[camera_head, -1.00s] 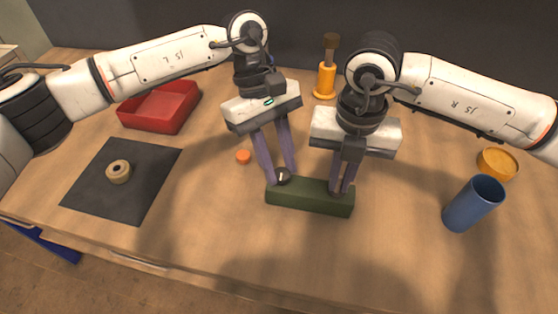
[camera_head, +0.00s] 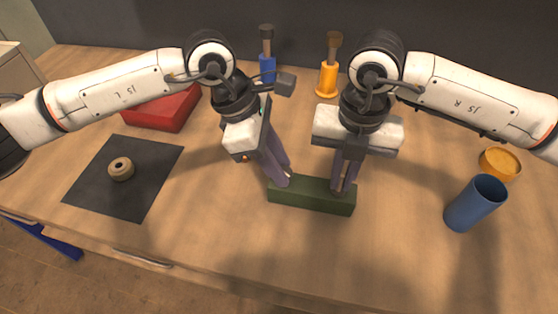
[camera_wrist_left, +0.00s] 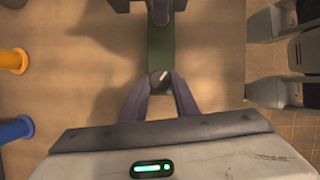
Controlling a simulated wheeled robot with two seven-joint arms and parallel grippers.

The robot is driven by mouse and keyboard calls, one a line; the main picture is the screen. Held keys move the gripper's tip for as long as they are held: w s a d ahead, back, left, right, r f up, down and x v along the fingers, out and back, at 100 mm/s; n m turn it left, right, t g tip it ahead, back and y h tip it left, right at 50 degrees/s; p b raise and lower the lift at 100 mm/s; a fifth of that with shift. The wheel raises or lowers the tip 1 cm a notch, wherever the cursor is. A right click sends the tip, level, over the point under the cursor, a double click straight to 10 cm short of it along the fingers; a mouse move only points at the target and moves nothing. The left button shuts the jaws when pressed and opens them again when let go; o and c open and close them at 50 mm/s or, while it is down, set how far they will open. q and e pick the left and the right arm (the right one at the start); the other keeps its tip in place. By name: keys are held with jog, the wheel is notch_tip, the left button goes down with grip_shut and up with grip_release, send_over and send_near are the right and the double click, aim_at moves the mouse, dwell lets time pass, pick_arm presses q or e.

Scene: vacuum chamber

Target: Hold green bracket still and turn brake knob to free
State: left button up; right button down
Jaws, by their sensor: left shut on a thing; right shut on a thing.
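The green bracket (camera_head: 312,197) lies on the table as a long block. My right gripper (camera_head: 343,190) is shut on it towards its right end. The brake knob (camera_wrist_left: 159,80) is small, round and dark with a white mark, at the bracket's left end. My left gripper (camera_head: 280,183) is shut on the knob, its wrist turned sideways. In the left wrist view the left fingertips (camera_wrist_left: 158,84) sit on both sides of the knob, and the bracket (camera_wrist_left: 160,50) runs away from them. In the head view the left fingers mostly hide the knob.
A dark mat (camera_head: 150,190) with a tan ring (camera_head: 121,168) and a red tray (camera_head: 165,112) are left. Orange (camera_head: 327,78) and blue (camera_head: 267,68) posts stand behind. A blue cup (camera_head: 473,205) and yellow dish (camera_head: 499,164) are right. The front middle is clear.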

pick_arm(q)
jog(key=n+t, duration=0.1)
jog(key=n, duration=0.2)
jog(key=shift+s+n, duration=0.15)
jog(key=shift+n, duration=0.15)
jog(key=shift+s+d+n+t+y, duration=0.1)
jog(key=shift+n+t+y, duration=0.5)
jog(key=shift+n, duration=1.2)
jog(key=shift+t, duration=0.3)
jog(key=o, duration=1.1)
jog(key=shift+c, duration=0.2)
jog(key=shift+r, duration=0.1)
jog(key=v, duration=1.1)
jog(key=shift+a+r, duration=0.3)
jog(key=shift+s, duration=0.1)
